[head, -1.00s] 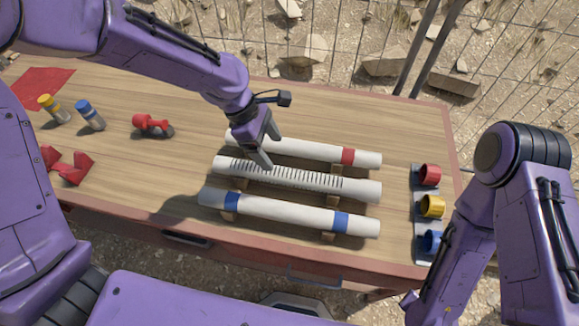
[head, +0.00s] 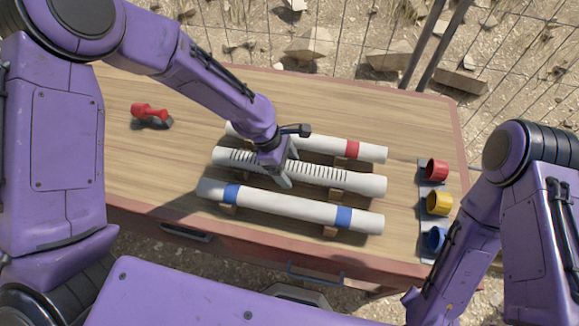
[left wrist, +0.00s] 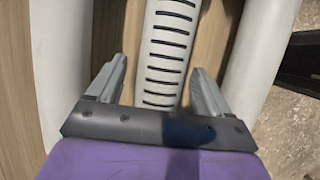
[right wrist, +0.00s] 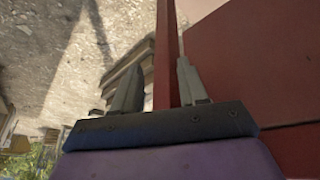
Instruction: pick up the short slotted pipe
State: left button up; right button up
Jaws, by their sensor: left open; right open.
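The slotted pipe (head: 322,174) is white with a row of dark slots. It lies in the middle of three pipes on wooden blocks, and it also shows in the left wrist view (left wrist: 166,62). My left gripper (head: 285,177) is open over the middle of the slotted pipe. In the left wrist view its two fingers (left wrist: 156,88) stand apart on either side of the pipe, with no clear contact. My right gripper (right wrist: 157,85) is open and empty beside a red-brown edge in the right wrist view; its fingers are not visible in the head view.
A red object (head: 149,112) lies at the left.

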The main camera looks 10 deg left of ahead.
pick_arm(q)
jog(key=c, duration=1.3)
